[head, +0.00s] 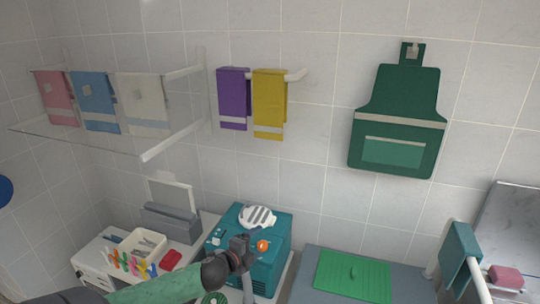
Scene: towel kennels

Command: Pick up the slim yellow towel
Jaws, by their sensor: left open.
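The slim yellow towel (269,104) hangs folded over a white wall rail (297,75), near its right end. A purple towel (233,98) hangs just to its left on the same rail. My left gripper (239,246) is low in the picture, in front of the teal box-shaped machine (270,270), well below the yellow towel and apart from it. It is open, and I see nothing held in it. My right gripper is not in view.
Pink, blue and white towels hang on a rack (160,148) at left. A dark green apron (398,105) hangs at right. Below stand a cart with clothes pegs (130,264), a green board (353,278) and a teal towel (459,252) on a rail. The wall below the yellow towel is clear.

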